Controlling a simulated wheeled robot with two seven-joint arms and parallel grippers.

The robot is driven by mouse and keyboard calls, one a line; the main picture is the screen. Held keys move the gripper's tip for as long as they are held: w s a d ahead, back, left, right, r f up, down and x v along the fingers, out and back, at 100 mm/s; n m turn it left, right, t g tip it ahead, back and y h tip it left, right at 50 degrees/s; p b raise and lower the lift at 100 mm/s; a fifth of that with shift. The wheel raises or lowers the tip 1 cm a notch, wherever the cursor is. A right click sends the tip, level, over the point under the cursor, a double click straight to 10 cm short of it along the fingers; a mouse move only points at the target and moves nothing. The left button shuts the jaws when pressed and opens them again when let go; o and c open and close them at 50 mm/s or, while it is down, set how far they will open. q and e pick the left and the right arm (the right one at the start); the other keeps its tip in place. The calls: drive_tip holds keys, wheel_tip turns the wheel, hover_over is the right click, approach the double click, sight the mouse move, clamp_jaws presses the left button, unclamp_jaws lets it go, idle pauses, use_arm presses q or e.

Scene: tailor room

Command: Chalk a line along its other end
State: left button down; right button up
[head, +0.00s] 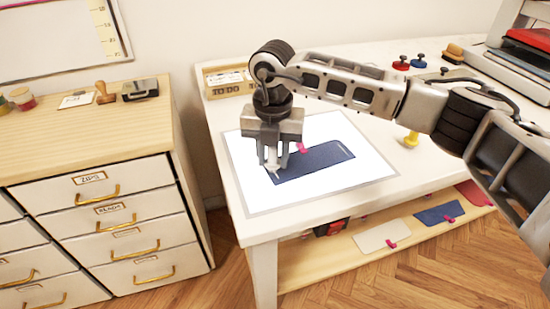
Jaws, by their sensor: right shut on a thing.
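A dark blue cloth piece (315,160) lies on a white sheet with a grey border (350,183) on the table. A short pale line (346,149) marks its right end. A pink clip (302,148) sits at its far edge. My right gripper (273,159) points down over the cloth's left end. It is shut on a small whitish thing, seemingly the chalk (273,173), whose tip is at or just above the cloth. I cannot tell whether it touches. The gripper hides part of that end. My left gripper is not in view.
A wooden box (228,82) stands at the back of the table (215,115). Clipped cloth pieces (384,236) lie on the lower shelf. A drawer cabinet (100,165) stands left.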

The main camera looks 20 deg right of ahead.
drive_tip(key=shift+w+f, duration=0.1)
drive_tip(key=shift+w, duration=0.2)
drive_tip(key=shift+w+a+b, duration=0.1)
drive_tip(key=shift+w+b, duration=0.2)
drive_tip(key=shift+w, duration=0.3)
wheel_tip(320, 180, up, 7)
drive_tip(key=p, duration=0.4)
drive_tip(key=shift+p, duration=0.3)
idle(0.4)
